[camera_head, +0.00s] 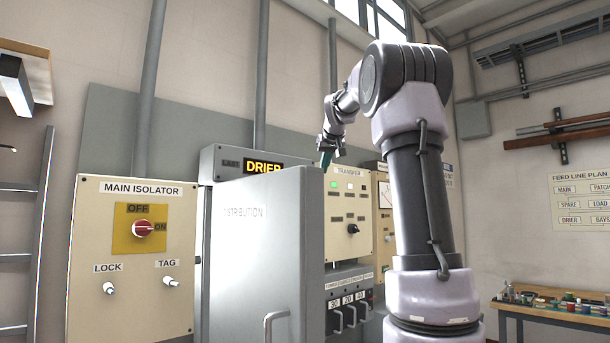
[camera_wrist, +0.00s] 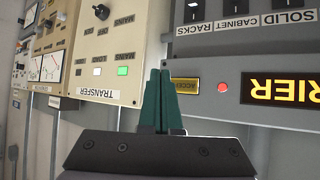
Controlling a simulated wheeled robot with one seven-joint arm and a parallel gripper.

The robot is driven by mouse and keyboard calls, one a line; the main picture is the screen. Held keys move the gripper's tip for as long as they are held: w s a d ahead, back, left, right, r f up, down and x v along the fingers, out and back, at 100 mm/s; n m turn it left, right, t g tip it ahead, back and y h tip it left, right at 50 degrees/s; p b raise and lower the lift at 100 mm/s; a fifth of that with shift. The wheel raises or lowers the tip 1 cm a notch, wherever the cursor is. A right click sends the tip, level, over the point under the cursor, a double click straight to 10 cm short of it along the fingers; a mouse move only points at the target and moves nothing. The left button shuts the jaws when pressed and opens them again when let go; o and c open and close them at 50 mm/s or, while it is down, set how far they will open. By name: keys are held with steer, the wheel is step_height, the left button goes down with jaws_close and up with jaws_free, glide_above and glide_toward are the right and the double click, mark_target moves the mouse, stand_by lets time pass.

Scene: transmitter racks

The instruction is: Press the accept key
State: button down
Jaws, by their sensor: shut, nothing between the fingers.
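The accept key (camera_wrist: 185,86) is a small amber rectangle with dark lettering on a grey panel. It shows upside down in the wrist view, and my fingers hide its left end. My gripper (camera_wrist: 160,74) has two green fingers closed together with nothing between them. The fingertips appear just left of the key in the wrist view; I cannot tell whether they touch the panel. In the head view my gripper (camera_head: 326,161) hangs to the right of the grey annunciator box (camera_head: 227,162). The key is not visible there.
A red lamp (camera_wrist: 223,87) and the lit DRIER window (camera_wrist: 288,90) lie right of the key. The cream TRANSFER panel (camera_wrist: 112,56) with a green lamp lies to the left. In the head view a grey cabinet door (camera_head: 262,262) stands out below the annunciator.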

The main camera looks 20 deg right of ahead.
steer(key=shift+w+a, duration=0.3)
steer(key=shift+w, duration=0.6)
steer(key=shift+w+a, duration=0.35)
steer(key=shift+w, duration=0.55)
steer(key=shift+w+a, duration=0.3)
steer(key=shift+w, duration=0.6)
steer(key=shift+w, duration=0.15)
steer(key=shift+w+a, duration=0.15)
steer(key=shift+w, duration=0.1)
steer(key=shift+w+a, duration=0.1)
steer(key=shift+w, duration=0.2)
stand_by(0.4)
stand_by(0.4)
steer(key=shift+s+d, duration=0.25)
steer(key=shift+s, duration=0.45)
steer(key=shift+s+d, duration=0.3)
steer(key=shift+s, duration=0.5)
steer(key=shift+s+d, duration=0.25)
steer(key=shift+s, duration=0.5)
steer(key=shift+s+d, duration=0.3)
steer(key=shift+s, duration=0.5)
